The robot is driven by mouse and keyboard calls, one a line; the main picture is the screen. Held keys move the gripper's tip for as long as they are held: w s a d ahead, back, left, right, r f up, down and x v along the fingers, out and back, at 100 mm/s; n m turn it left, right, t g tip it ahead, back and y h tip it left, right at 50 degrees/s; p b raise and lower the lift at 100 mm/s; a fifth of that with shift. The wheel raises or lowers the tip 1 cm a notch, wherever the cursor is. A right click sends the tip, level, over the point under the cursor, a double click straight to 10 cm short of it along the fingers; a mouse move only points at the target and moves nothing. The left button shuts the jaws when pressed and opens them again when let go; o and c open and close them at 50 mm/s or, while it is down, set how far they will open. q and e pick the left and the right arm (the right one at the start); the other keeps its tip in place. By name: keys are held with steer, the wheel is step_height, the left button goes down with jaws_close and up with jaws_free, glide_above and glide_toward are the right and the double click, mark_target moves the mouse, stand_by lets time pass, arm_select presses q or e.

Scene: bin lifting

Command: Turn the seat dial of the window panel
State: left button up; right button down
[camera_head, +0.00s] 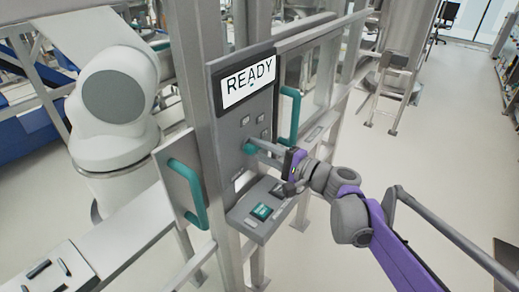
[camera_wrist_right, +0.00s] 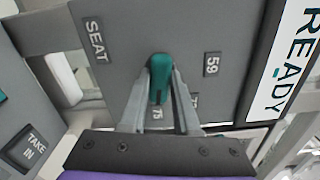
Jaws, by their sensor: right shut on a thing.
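The window panel (camera_head: 229,125) is a grey upright plate with a screen (camera_head: 248,81) reading READY. Its seat dial (camera_head: 249,149) is a small teal knob low on the plate. In the right wrist view the dial (camera_wrist_right: 160,78) stands beside labels reading SEAT, 59 and 75, with another label partly hidden by a finger. My right gripper (camera_head: 257,145) reaches the dial from the right. In the wrist view its two grey fingers (camera_wrist_right: 161,92) are shut on the dial, one on each side. My left gripper is not in view.
Teal handles flank the panel, one on the left (camera_head: 192,190) and one on the right (camera_head: 290,115). A ledge below carries a green button (camera_head: 262,212); a TAKE IN label (camera_wrist_right: 32,147) shows in the wrist view. A white robot arm (camera_head: 112,105) stands at left. Floor at right is open.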

steer(key=c, duration=0.6)
jaws_free()
steer(key=shift+c, duration=0.2)
steer(key=v, duration=1.1)
steer(key=shift+b, duration=0.3)
steer(key=shift+a, duration=0.1)
